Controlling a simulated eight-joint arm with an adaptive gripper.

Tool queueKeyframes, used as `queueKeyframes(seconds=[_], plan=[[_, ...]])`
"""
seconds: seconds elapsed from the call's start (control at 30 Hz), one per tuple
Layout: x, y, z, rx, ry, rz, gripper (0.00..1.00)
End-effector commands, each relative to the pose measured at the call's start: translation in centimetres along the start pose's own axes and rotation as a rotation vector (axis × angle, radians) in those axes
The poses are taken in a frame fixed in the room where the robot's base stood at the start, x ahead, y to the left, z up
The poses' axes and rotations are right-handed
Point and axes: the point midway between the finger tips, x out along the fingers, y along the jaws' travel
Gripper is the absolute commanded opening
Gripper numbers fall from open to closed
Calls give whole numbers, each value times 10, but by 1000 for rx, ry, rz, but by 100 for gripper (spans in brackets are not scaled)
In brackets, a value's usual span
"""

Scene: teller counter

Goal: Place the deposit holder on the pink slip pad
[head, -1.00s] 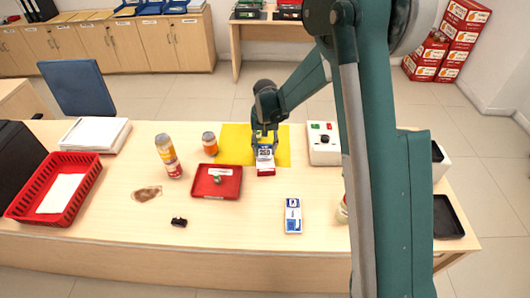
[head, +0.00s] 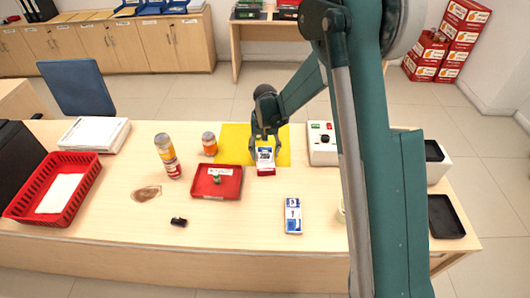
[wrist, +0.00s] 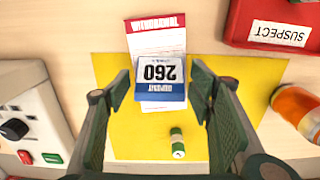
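The deposit holder (wrist: 161,80), white and blue with "DEPOSIT" and "260" on it, is between my gripper's fingers in the wrist view. It also shows in the head view (head: 265,155). It covers the middle of the slip pad (wrist: 157,40), pale pink with a red "WITHDRAWAL" band; pad edges show beyond and below it. It appears to rest on the pad, though the exact contact is hidden. My gripper (wrist: 160,88) is open, with a gap between each finger and the holder. In the head view my gripper (head: 265,146) is low over the pad.
A yellow mat (wrist: 112,70) lies underneath, with a small green cylinder (wrist: 177,143) on it. A red "SUSPECT" tray (head: 230,193), an orange-labelled jar (head: 209,145) and a white box with a knob (head: 322,150) stand nearby. A blue-white pack (head: 293,216) lies in front.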

Motion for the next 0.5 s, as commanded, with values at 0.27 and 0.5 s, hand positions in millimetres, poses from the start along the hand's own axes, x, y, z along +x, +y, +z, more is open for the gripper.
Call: queueKeyframes(seconds=[0.27,0.5], plan=[[-2,0,0,0,0,0,53],[-20,0,0,0,0,0,53]])
